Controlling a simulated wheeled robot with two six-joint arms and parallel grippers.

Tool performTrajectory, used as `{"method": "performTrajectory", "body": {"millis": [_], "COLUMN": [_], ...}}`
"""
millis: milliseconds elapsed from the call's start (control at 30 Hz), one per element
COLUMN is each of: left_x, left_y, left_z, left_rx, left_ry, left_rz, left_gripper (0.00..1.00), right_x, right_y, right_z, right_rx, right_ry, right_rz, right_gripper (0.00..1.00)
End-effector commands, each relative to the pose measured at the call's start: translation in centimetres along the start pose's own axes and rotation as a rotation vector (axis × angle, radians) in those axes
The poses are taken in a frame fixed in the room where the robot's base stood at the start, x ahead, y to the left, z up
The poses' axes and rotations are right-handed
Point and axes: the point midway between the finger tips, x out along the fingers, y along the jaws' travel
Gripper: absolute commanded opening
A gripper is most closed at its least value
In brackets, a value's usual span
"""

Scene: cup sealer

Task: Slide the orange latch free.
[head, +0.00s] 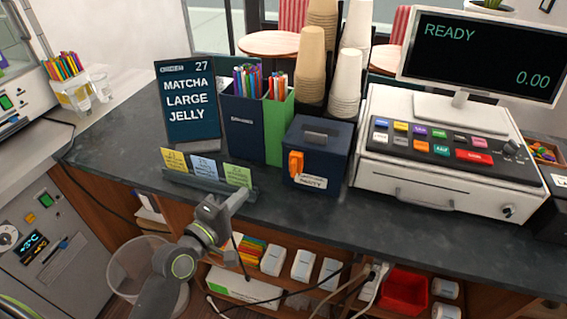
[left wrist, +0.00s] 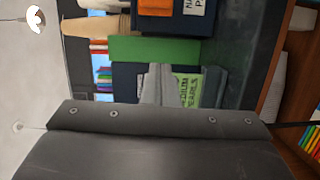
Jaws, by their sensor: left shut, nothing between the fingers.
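The orange latch (head: 296,163) sits on the front of a dark blue box (head: 325,150) with a grey top handle and a white label. The box stands on the dark counter. My left gripper (head: 241,197) is shut and empty, in front of the counter edge by the green card, to the left of and nearer than the latch, and apart from it. In the left wrist view, which is turned sideways, the grey fingers (left wrist: 157,85) show beside the green card. The latch (left wrist: 157,5) shows at the top edge there, partly cut off. My right gripper is out of view.
A small card rack (head: 210,187) lines the counter edge left of the box. Blue and green straw holders (head: 277,130) and cup stacks (head: 310,65) stand behind. A cash register (head: 430,150) is close on the right. Open shelves lie below.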

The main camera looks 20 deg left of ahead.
Motion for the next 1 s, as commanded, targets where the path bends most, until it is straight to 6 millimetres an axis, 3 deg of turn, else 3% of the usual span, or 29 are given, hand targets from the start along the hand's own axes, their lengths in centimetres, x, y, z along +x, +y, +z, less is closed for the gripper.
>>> {"method": "performTrajectory", "body": {"millis": [100,567,767,1000], "left_x": [0.2,0.6,3.2,8.0], "left_y": [1.0,1.1,1.4,1.5], "left_z": [-0.2,-0.2,-0.2,-0.2], "left_rx": [-0.019,-0.023,-0.025,-0.025], "left_ry": [0.003,0.004,0.003,0.003], "left_rz": [0.015,0.02,0.02,0.02], "left_gripper": [0.0,0.0,0.0,0.0], "right_x": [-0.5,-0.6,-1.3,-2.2], "right_y": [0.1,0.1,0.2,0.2], "right_z": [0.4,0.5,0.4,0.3], "right_rx": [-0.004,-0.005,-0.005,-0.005], "right_ry": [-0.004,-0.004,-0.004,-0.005], "right_rz": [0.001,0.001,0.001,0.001], "right_gripper": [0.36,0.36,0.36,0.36]}}
